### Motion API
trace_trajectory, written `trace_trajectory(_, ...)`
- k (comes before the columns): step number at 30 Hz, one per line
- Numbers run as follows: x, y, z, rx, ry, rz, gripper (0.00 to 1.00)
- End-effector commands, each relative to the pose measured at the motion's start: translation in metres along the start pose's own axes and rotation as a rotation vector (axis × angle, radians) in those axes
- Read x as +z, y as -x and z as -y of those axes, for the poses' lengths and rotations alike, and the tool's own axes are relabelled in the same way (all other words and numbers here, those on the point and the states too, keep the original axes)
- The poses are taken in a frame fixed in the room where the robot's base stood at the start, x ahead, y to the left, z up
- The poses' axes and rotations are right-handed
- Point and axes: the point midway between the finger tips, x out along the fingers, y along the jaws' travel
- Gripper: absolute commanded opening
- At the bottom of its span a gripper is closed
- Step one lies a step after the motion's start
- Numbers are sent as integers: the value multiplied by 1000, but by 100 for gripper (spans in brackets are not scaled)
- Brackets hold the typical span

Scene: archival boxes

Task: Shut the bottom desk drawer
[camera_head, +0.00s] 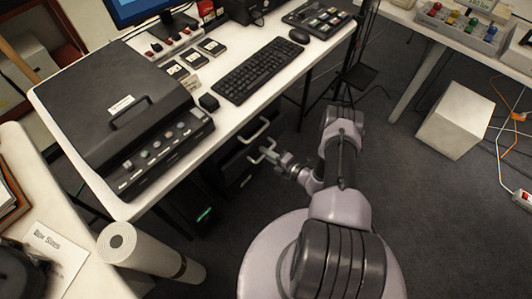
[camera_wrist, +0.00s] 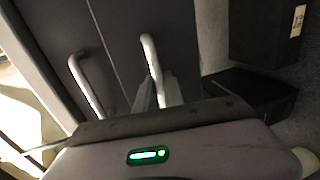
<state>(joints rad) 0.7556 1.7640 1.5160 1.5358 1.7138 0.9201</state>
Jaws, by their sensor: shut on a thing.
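The dark drawer unit stands under the white desk, with two pale bar handles. The upper handle (camera_head: 257,130) and the bottom drawer's handle (camera_head: 261,153) show in the head view. My gripper (camera_head: 277,159) is at the bottom handle. In the wrist view, my gripper's fingers (camera_wrist: 158,95) are shut on that handle (camera_wrist: 150,55), and the other handle (camera_wrist: 85,82) is to the left. The bottom drawer's dark front (camera_wrist: 172,28) is partly in view. How far the drawer stands out is hard to tell; its inside is not seen.
The desk (camera_head: 228,115) overhangs the drawers and carries a black scanner (camera_head: 120,100) and a keyboard (camera_head: 263,70). A white box (camera_head: 455,120) stands on the floor at right. The carpet (camera_head: 420,215) right of my arm is clear.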

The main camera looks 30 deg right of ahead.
Motion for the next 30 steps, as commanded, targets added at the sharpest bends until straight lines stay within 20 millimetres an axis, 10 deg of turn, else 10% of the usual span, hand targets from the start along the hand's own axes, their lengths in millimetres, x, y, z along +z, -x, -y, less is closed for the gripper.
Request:
trace_trajectory(29, 0, -40, -9, 2, 2, 0, 0)
trace_trajectory(30, 0, -40, -10, 2, 2, 0, 20)
